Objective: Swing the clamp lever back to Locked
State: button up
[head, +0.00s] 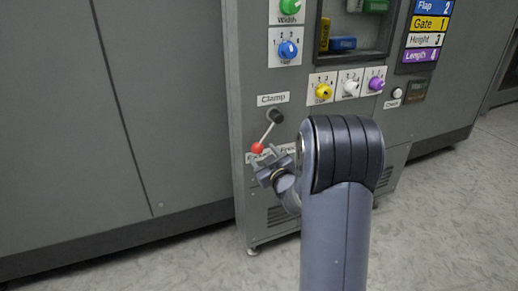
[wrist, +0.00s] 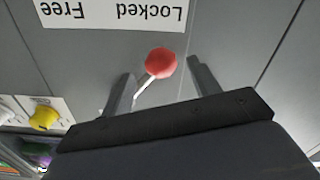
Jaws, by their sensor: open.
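The clamp lever has a red ball knob (head: 258,148) on a thin pale rod and a dark pivot (head: 277,116) under the "Clamp" label. The rod points down and to the left in the head view. In the wrist view the red knob (wrist: 161,62) is over the "Locked" side of the white Locked/Free label (wrist: 105,12), which appears upside down. My gripper (head: 268,167) is open just below the knob. In the wrist view my gripper (wrist: 160,80) has one finger on each side of the knob and rod, with gaps showing on both sides.
Yellow (head: 323,91), white (head: 348,88) and purple (head: 376,84) knobs sit on the panel right of the lever, with a blue knob (head: 288,50) above. A recess (head: 352,55) holds coloured blocks. The flat grey cabinet wall (head: 165,100) left of the lever is clear.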

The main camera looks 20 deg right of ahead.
aim_at(261, 152)
jog(key=s, duration=0.6)
jog(key=shift+d+p, duration=0.1)
jog(key=shift+p, duration=0.25)
jog(key=shift+w, duration=0.1)
jog(key=w+b, duration=0.2)
jog(key=w, duration=0.8)
jog(key=shift+w+f, duration=0.15)
jog(key=shift+w, duration=0.2)
jog(key=shift+s, duration=0.1)
